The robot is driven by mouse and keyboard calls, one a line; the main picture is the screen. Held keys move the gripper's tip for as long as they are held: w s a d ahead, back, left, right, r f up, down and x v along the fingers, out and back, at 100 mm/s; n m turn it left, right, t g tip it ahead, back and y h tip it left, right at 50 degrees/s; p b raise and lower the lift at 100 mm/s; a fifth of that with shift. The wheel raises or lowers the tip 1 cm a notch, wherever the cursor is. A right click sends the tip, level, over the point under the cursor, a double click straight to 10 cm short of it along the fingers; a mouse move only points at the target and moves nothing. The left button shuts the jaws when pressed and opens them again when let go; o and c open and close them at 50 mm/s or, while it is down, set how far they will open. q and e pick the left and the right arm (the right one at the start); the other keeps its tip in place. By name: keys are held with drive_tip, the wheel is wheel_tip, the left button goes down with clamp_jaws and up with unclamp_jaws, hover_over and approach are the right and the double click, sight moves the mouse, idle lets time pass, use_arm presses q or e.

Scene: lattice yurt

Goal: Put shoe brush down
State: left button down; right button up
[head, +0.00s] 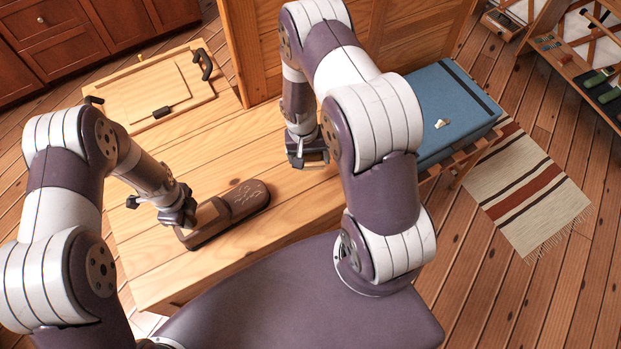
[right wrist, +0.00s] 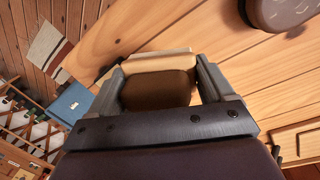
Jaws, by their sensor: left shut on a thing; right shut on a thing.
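A brown shoe (head: 246,197) with small punched dots lies on the wooden tabletop (head: 200,150), its toe pointing right. My left gripper (head: 183,215) is shut on the shoe's left end. My right gripper (head: 308,160) is over the tabletop, right of the shoe and apart from it. In the right wrist view my right gripper (right wrist: 161,80) is shut on the shoe brush (right wrist: 158,91), a brown block with a pale band along its far side. In the head view the brush is mostly hidden by the gripper. I cannot tell whether it touches the tabletop.
A wooden board (head: 130,85) with a dark handle lies at the tabletop's far left. A wooden panel (head: 260,50) rises behind. A blue case (head: 445,105) stands to the right, past my right arm. A striped rug (head: 525,190) lies on the floor. Tabletop between shoe and panel is clear.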

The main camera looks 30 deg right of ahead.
sight(311, 181)
drive_tip(key=shift+d+f+m, duration=0.35)
drive_tip(key=shift+f+m, duration=0.1)
drive_tip(key=shift+m, duration=0.35)
drive_tip(key=shift+w+m, duration=0.2)
drive_tip(key=shift+m, duration=0.4)
drive_tip(key=shift+a+f+m, duration=0.1)
drive_tip(key=shift+f+m, duration=0.15)
drive_tip(key=shift+m, duration=0.15)
wheel_tip(311, 181, down, 10)
drive_tip(key=shift+w+r, duration=0.15)
drive_tip(key=shift+r, duration=0.05)
drive_tip(key=shift+f, duration=0.2)
drive_tip(key=o, duration=1.3)
drive_tip(key=shift+c, duration=0.2)
drive_tip(key=shift+r, duration=0.1)
